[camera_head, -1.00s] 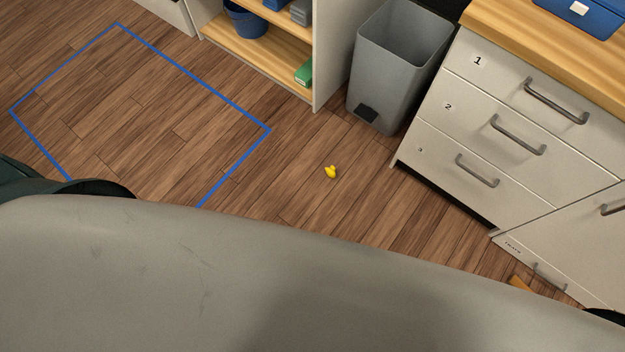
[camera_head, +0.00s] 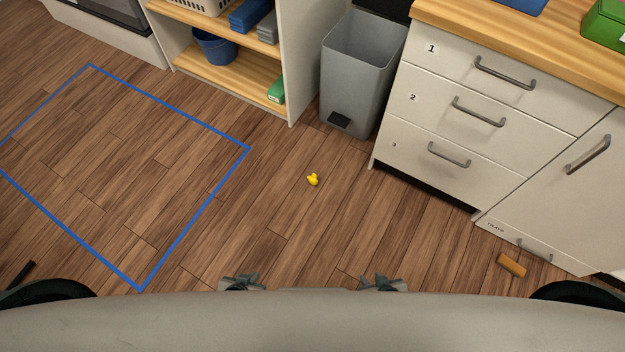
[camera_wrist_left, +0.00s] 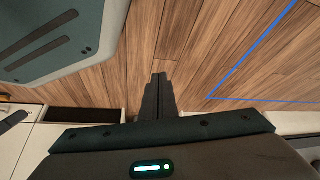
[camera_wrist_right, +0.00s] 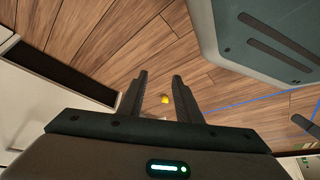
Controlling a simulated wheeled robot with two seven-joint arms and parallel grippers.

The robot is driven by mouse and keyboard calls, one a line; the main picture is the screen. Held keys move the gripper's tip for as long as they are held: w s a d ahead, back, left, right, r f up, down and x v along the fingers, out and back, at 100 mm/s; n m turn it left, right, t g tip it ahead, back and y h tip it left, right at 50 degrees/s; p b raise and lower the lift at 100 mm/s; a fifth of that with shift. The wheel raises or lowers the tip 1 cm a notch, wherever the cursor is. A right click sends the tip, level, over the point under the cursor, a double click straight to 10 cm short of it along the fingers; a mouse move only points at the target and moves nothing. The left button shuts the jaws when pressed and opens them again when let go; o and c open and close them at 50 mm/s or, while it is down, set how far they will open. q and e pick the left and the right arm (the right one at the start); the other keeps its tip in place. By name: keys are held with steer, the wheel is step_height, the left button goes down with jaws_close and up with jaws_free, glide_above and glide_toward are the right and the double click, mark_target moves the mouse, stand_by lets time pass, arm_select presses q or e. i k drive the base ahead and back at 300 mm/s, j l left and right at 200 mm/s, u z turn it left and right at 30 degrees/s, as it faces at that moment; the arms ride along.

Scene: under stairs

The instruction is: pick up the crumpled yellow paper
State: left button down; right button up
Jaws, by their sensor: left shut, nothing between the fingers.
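The small crumpled yellow paper (camera_head: 313,180) lies on the wooden floor in the middle of the head view, clear of other things. The paper also shows in the right wrist view (camera_wrist_right: 165,99), in the gap between the fingers but beyond them on the floor. My left gripper (camera_head: 242,283) is at the bottom of the head view, shut and empty; its fingers are together in the left wrist view (camera_wrist_left: 159,77). My right gripper (camera_head: 383,284) is to its right, open and empty, apart from the paper.
A grey bin (camera_head: 357,80) stands behind the paper, beside an open shelf (camera_head: 258,85). A drawer cabinet (camera_head: 475,130) is at the right. A brown block (camera_head: 511,265) lies on the floor near it. A blue outline (camera_head: 195,222) marks floor at the left. Floor around the paper is free.

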mark_target(312, 178)
steer(key=i+j+z, duration=0.1)
steer(key=z, duration=0.8)
steer(key=j+z, duration=0.35)
steer(key=i+j+z, duration=0.1)
steer(key=j+z, duration=0.25)
steer(key=j, duration=0.2)
steer(key=j+z, duration=0.4)
steer(key=k+j, duration=0.1)
steer(key=j, duration=0.4)
steer(key=j+z, duration=0.1)
steer(key=j, duration=0.35)
steer(key=k+j, duration=0.15)
steer(key=j, duration=0.35)
